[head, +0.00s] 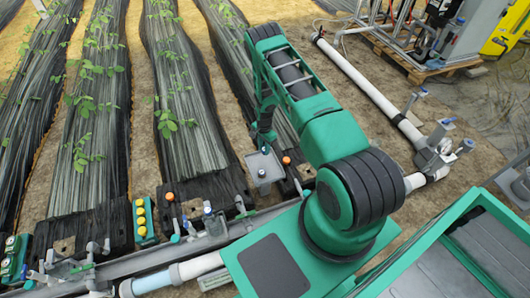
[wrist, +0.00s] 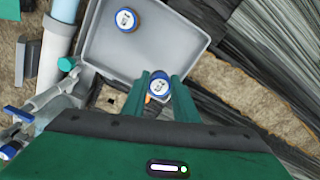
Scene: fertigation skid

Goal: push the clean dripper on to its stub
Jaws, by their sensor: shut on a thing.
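My gripper (wrist: 161,88) is shut on a round dripper (wrist: 159,83) with a blue rim and a pale, marked face. In the wrist view the dripper sits between the two green fingertips, over the near edge of a grey tray (wrist: 185,28). A second blue-rimmed dripper (wrist: 126,19) lies in the tray. I cannot tell from its look which dripper is the clean one. In the head view my gripper (head: 263,138) points down just above the tray (head: 265,180), and the held dripper is too small to make out. No bare stub can be picked out with certainty.
A grey pipe (head: 190,268) with several upright fittings runs along the bed ends. Orange caps (head: 170,196) stand near it. A green holder (head: 142,225) carries several yellow round pieces. In the wrist view a pale pipe (wrist: 58,45) and blue-handled fittings (wrist: 20,117) stand at left.

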